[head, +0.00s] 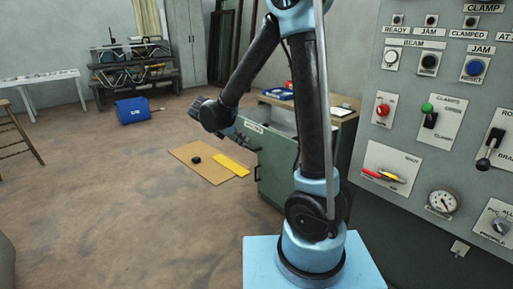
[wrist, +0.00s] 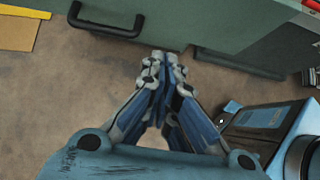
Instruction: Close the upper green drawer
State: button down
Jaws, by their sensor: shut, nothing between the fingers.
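The upper green drawer (head: 277,172) is pulled out of the cabinet beyond my arm in the head view, its inside partly showing. My arm hides part of it. In the wrist view, the green drawer (wrist: 190,18) spans the top, with a black handle (wrist: 104,22) at upper left. A second dark handle (wrist: 237,63) lies lower right. My gripper (wrist: 163,58) is shut and empty, its fingertips by the drawer's lower edge in that view; I cannot tell whether they touch. In the head view my gripper (head: 236,134) is at the drawer's left side, partly hard to make out.
A blue box (head: 133,110) sits farther back. A control panel (head: 400,150) stands at right.

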send_near(267, 151)
notch_tip(267, 151, down, 3)
jog(key=a, duration=0.1)
jog(key=shift+w+d+f, duration=0.1)
jog(key=shift+w+d, duration=0.2)
jog(key=shift+d, duration=0.3)
jog(key=shift+w+d+f, duration=0.1)
jog(key=shift+w+d, duration=0.2)
jog(key=shift+d, duration=0.3)
jog(key=shift+w+d+f, duration=0.1)
jog(key=shift+w+d, duration=0.2)
jog(key=shift+d, duration=0.3)
jog(key=shift+w, duration=0.1)
